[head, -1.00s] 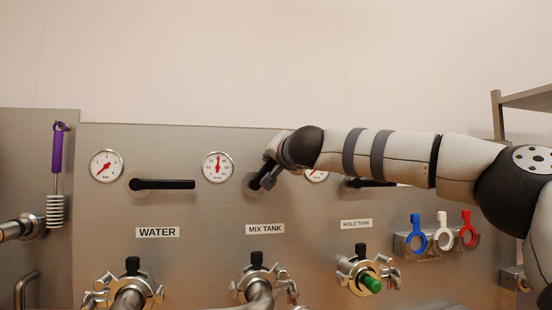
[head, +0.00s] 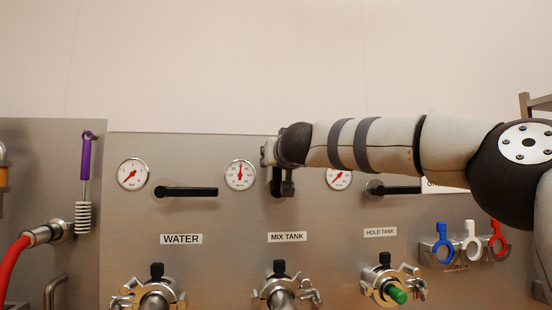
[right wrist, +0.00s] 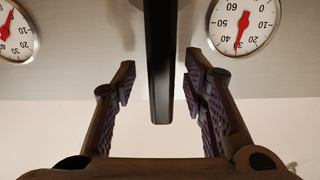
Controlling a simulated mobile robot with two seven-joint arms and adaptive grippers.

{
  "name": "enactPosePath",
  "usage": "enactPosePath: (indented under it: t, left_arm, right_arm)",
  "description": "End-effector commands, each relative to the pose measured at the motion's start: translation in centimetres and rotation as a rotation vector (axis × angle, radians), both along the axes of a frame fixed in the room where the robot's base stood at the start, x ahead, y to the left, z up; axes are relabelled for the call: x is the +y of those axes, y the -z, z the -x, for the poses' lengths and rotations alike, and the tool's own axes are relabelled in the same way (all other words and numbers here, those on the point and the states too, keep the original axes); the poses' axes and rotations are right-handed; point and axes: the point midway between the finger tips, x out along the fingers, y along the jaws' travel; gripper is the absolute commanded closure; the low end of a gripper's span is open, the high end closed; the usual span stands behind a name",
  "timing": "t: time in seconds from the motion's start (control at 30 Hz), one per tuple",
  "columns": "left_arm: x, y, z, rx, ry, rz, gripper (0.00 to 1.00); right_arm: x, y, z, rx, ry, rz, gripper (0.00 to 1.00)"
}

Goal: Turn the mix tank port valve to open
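The mix tank valve has a black lever handle (right wrist: 160,60), which stands upright on the steel panel above the MIX TANK label (head: 287,237). My right gripper (head: 282,184) is at this handle and hides much of it in the head view. In the right wrist view, which shows the panel upside down, the two fingers of the right gripper (right wrist: 160,78) stand one on each side of the handle. A gap shows on both sides, so the gripper is open around it and not clamped. My left gripper is not in view.
The water valve's black handle (head: 187,192) and the hold tank's handle (head: 393,188) lie horizontal on either side. Round gauges (head: 240,175) sit between them. Clamped ports (head: 279,288) are below. Blue, white and red keys (head: 472,242) hang at right. The wall above is clear.

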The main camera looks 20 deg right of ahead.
Motion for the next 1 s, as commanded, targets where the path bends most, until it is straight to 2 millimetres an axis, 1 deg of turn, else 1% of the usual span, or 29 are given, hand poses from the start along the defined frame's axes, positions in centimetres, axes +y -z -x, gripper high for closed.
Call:
enactPosePath:
  t: [0.2, 0.27, 0.5, 0.63, 0.73, 1.0]
  left_arm:
    - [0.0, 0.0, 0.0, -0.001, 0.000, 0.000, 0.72]
    - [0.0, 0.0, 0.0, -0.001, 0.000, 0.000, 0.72]
    - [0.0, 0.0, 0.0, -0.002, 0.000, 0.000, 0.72]
    - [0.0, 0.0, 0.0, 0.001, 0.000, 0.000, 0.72]
    - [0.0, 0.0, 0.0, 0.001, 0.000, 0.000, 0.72]
    - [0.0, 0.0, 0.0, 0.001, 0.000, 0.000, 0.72]
  right_arm:
    - [0.0, -0.1, 0.1, -0.003, 0.000, -0.002, 0.60]
    - [0.2, -0.2, 0.8, -0.001, -0.002, -0.002, 0.60]
    - [1.5, -0.3, 6.4, -0.004, -0.002, -0.001, 0.60]
    - [1.9, -0.1, 8.3, -0.001, -0.001, -0.006, 0.60]
    - [2.1, -0.1, 8.9, -0.003, 0.000, -0.003, 0.60]
    - [2.1, -0.1, 8.8, -0.003, 0.000, -0.003, 0.60]
